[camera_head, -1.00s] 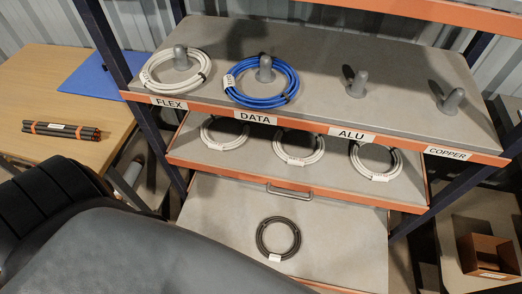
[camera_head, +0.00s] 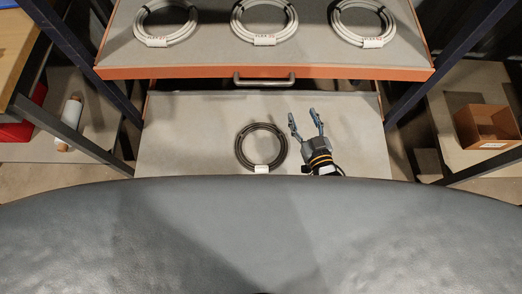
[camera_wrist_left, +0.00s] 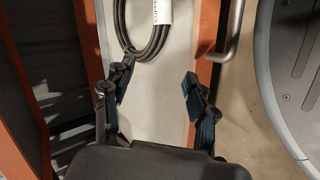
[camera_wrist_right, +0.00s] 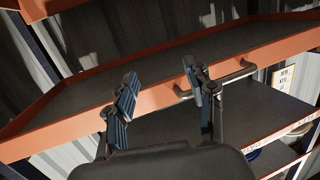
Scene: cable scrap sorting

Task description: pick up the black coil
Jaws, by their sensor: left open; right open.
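The black coil (camera_head: 261,147) lies flat on the grey bottom shelf (camera_head: 190,130), its white label toward me. Part of it, with the label, shows at the top of the left wrist view (camera_wrist_left: 142,38). My right gripper (camera_head: 306,122) is open and empty just right of the coil in the head view, apart from it. In the right wrist view its open fingers (camera_wrist_right: 164,90) stand before an orange shelf edge, and no coil shows between them. My left gripper (camera_wrist_left: 158,85) is open and empty, the coil beyond its fingertips. It is not visible in the head view.
A metal handle (camera_head: 264,80) sits on the front of the shelf above, which has an orange edge (camera_head: 190,73) and several white coils. Dark posts flank the shelf. A cardboard box (camera_head: 487,127) stands at right. A white roll (camera_head: 70,120) is at left.

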